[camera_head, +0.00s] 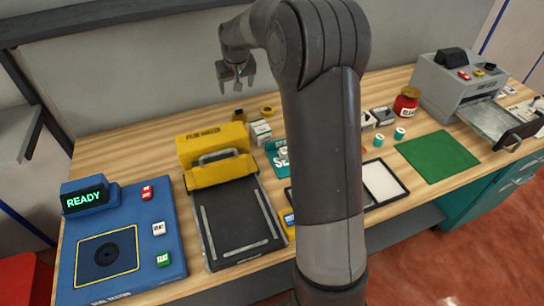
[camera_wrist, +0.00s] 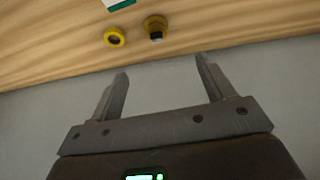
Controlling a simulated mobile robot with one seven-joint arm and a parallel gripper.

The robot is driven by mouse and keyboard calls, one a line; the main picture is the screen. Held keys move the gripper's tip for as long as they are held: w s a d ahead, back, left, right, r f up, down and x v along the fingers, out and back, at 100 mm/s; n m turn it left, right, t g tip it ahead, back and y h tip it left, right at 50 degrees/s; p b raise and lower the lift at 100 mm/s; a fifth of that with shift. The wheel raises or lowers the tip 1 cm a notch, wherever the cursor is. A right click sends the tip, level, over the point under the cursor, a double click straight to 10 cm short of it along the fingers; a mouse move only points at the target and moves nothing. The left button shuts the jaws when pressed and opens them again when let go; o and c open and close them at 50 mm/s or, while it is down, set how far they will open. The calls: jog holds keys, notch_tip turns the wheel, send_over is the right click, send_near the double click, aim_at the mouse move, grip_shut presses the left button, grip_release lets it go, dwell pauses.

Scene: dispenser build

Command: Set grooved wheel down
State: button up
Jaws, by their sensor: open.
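My gripper (camera_head: 237,84) hangs above the back edge of the wooden table, in front of the grey wall. In the wrist view its two fingers (camera_wrist: 161,68) stand wide apart with nothing between them. A small yellow ring-shaped wheel (camera_head: 267,111) with a dark centre lies at the back of the table; it also shows in the wrist view (camera_wrist: 114,37). I cannot tell whether it is grooved. Next to it is a brownish-yellow round piece (camera_wrist: 155,27) with a dark and pale stub, which looks darker in the head view (camera_head: 239,115). Both are apart from my gripper.
A blue tester (camera_head: 120,240) reading READY stands at left, beside a yellow sealer (camera_head: 214,152) with a black bed. A white-and-green box (camera_head: 260,131) stands near the ring. A green mat (camera_head: 437,156), red jar (camera_head: 406,103) and grey machine (camera_head: 455,85) are at right. My arm hides the table's middle.

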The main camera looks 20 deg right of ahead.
jog(key=s+a+r, duration=0.2)
jog(key=s+r, duration=0.6)
jog(key=s, duration=0.5)
jog(key=s+a+t, duration=0.1)
jog(key=s, duration=2.9)
jog(key=shift+a, duration=0.3)
